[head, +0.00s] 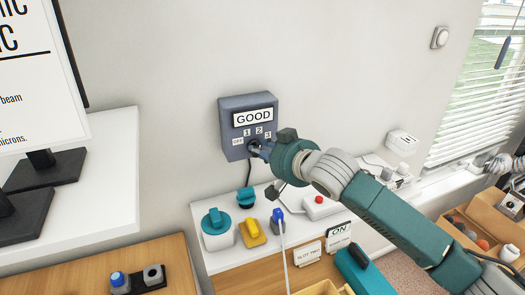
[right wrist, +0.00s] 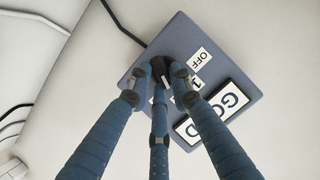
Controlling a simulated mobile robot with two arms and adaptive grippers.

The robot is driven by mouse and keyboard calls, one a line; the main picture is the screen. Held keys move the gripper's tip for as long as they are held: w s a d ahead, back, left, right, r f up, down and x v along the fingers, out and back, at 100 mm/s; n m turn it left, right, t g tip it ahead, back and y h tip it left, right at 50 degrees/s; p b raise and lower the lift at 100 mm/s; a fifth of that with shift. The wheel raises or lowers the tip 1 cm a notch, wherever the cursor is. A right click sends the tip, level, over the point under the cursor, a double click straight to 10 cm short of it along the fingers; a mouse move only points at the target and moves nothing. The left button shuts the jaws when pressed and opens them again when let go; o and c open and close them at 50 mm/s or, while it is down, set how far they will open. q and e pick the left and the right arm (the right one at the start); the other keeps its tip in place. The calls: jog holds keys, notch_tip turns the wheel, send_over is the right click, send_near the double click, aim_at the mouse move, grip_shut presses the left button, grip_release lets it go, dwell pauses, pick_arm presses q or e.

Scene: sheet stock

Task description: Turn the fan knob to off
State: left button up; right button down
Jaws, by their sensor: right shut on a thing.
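The fan control box (head: 232,108) is a blue-grey box on the wall with a GOOD plate and labels OFF, 1, 2 and 3. It also shows in the right wrist view (right wrist: 180,35), turned sideways. My right gripper (head: 258,149) reaches it from the right, at the lower front. In the right wrist view its three blue fingers are closed around the dark fan knob (right wrist: 160,66), beside the OFF and 1 labels. The fingers hide most of the knob, so I cannot tell where it points. My left gripper is not in view.
Below the box, a white shelf (head: 212,262) holds a teal-topped round container (head: 217,228), a yellow block (head: 253,233) and a red-button box (head: 320,207). A dark cable hangs from the control box. A monitor (head: 35,80) stands at left. The wall around the box is bare.

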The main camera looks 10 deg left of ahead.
jog(key=shift+s+a+f, duration=0.1)
jog(key=shift+f, duration=0.05)
jog(key=shift+s+a+f+n+t+h, duration=0.15)
jog(key=shift+n+t+h, duration=0.75)
jog(key=shift+n, duration=0.95)
jog(key=shift+s+a+n+t+h, duration=0.15)
jog(key=shift+n+t+h, duration=0.7)
jog(key=shift+n, duration=0.95)
jog(key=shift+s+a+f+n+t+h, duration=0.15)
jog(key=shift+n+t+h, duration=0.7)
jog(key=shift+n, duration=1)
jog(key=shift+w+r, duration=0.1)
jog(key=shift+r, duration=0.05)
jog(key=c, duration=1.5)
grip_release()
jog(key=shift+c, duration=0.2)
jog(key=shift+r, duration=0.15)
jog(key=shift+w, duration=0.1)
